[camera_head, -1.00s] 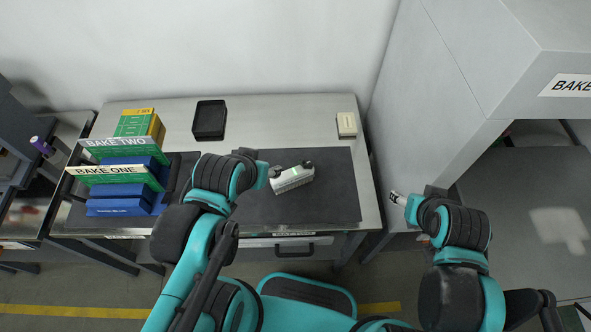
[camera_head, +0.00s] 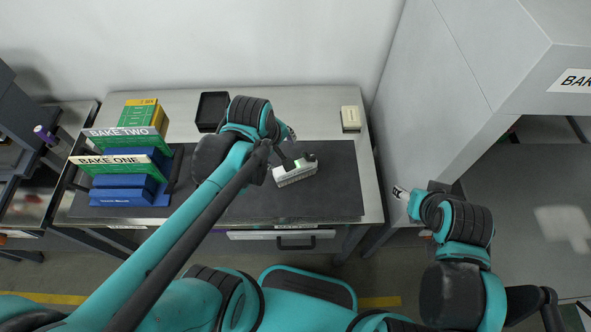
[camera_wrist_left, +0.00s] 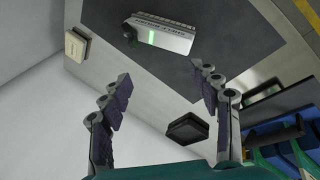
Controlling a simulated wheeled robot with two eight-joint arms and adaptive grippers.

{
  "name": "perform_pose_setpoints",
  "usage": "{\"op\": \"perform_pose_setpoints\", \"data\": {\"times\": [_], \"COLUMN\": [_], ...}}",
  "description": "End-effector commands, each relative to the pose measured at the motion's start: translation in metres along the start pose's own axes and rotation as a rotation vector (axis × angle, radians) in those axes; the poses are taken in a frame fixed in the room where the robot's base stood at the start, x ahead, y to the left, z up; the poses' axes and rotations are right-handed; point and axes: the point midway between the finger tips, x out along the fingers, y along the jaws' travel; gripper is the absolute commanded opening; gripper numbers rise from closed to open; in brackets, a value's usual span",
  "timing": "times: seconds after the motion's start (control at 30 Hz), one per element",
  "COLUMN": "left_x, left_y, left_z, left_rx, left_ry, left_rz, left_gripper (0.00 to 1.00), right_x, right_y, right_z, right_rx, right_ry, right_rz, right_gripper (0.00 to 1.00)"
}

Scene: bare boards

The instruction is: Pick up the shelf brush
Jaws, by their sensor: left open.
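No object here is clearly readable as the shelf brush. A pale grey oblong piece (camera_head: 296,172) with a green strip and dark knobs lies on the dark mat; it also shows at the top of the left wrist view (camera_wrist_left: 168,36). A small cream block (camera_head: 351,118) lies at the back right of the table, and in the left wrist view (camera_wrist_left: 76,46) at upper left. My left gripper (camera_wrist_left: 162,78) is open and empty above the table, its fingers apart. In the head view its arm reaches over the mat beside the oblong piece. My right arm (camera_head: 455,225) is at right; its jaws are unclear.
A black tray (camera_head: 211,110) lies at the table's back. A rack of blue, green and yellow blocks (camera_head: 125,165), signed BAKE ONE and BAKE TWO, stands on the left. A grey cabinet (camera_head: 465,60) rises on the right. The mat's right part (camera_head: 340,190) is clear.

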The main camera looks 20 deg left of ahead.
Motion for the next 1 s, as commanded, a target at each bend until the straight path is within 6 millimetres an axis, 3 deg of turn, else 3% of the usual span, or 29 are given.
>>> {"op": "perform_pose_setpoints", "data": {"times": [0.2, 0.4, 0.6, 1.0], "left_x": [0.054, 0.089, 0.107, 0.15], "left_y": [0.018, 0.022, 0.019, 0.002], "left_z": [0.002, 0.007, 0.01, 0.019], "left_rx": [-0.657, -1.047, -1.162, -1.161], "left_ry": [-0.057, -0.044, -0.032, -0.031], "left_rz": [-0.151, -0.26, -0.292, -0.291], "left_gripper": [0.62, 0.62, 0.62, 0.62], "right_x": [0.002, 0.003, 0.006, 0.026], "right_y": [0.0, 0.0, 0.0, 0.0], "right_z": [0.002, 0.002, 0.005, 0.019], "right_rx": [0.0, 0.0, 0.0, 0.0], "right_ry": [0.0, 0.0, 0.0, 0.0], "right_rz": [0.0, 0.0, 0.0, 0.0], "right_gripper": [0.56, 0.56, 0.56, 0.56]}}
